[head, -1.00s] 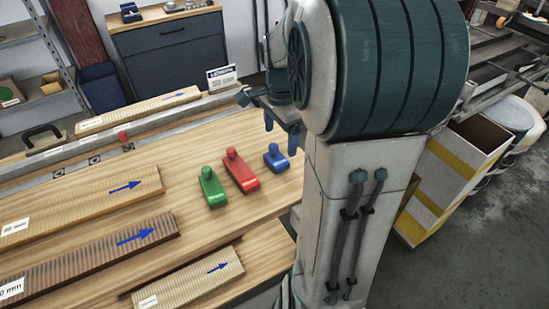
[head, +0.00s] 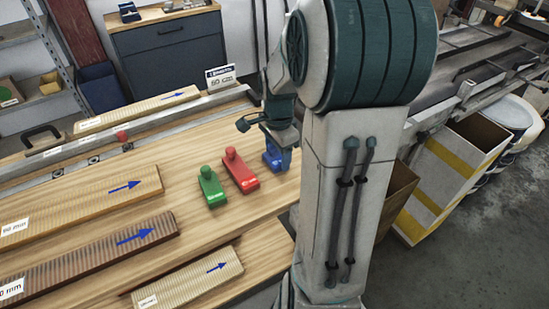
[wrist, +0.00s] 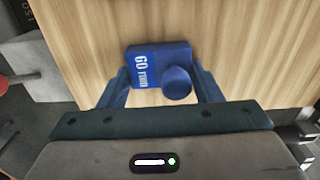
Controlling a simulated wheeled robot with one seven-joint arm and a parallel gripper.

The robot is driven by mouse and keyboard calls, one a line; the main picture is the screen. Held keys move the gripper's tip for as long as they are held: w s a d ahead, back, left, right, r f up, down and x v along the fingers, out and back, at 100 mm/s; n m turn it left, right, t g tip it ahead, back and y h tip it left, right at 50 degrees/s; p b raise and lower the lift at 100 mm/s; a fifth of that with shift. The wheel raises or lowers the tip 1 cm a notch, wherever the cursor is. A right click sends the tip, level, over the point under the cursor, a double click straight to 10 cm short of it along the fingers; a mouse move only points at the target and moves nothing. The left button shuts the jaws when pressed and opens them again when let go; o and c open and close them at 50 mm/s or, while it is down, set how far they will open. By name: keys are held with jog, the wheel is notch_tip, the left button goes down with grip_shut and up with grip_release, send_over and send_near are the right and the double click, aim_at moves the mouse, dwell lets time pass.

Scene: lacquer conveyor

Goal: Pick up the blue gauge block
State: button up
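The blue gauge block (head: 272,160) lies on the wooden table at the right end of a row of blocks. In the wrist view the blue gauge block (wrist: 158,66) shows white lettering and a round blue knob on top. My gripper (head: 278,150) is lowered over it. In the wrist view its two blue fingers (wrist: 161,84) stand on either side of the block, open, with a gap at the left and a narrower one at the right. The fingertips are partly hidden by the block and the gripper body.
A red block (head: 240,172) and a green block (head: 211,187) stand just left of the blue one. Several ribbed wooden boards with blue arrows, one of them here (head: 90,205), lie further left. A metal rail (head: 110,135) runs along the table's back.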

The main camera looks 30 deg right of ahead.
jog(key=shift+c, duration=1.3)
jog(key=shift+r, duration=0.55)
jog(key=r, duration=0.2)
jog(key=d+r, duration=0.1)
jog(key=shift+d+r, duration=0.1)
jog(key=shift+r, duration=0.3)
jog(key=s+d+r, duration=0.1)
jog(key=d+r, duration=0.5)
jog(key=d, duration=0.4)
jog(key=shift+d, duration=0.2)
jog(key=shift+s+r, duration=0.1)
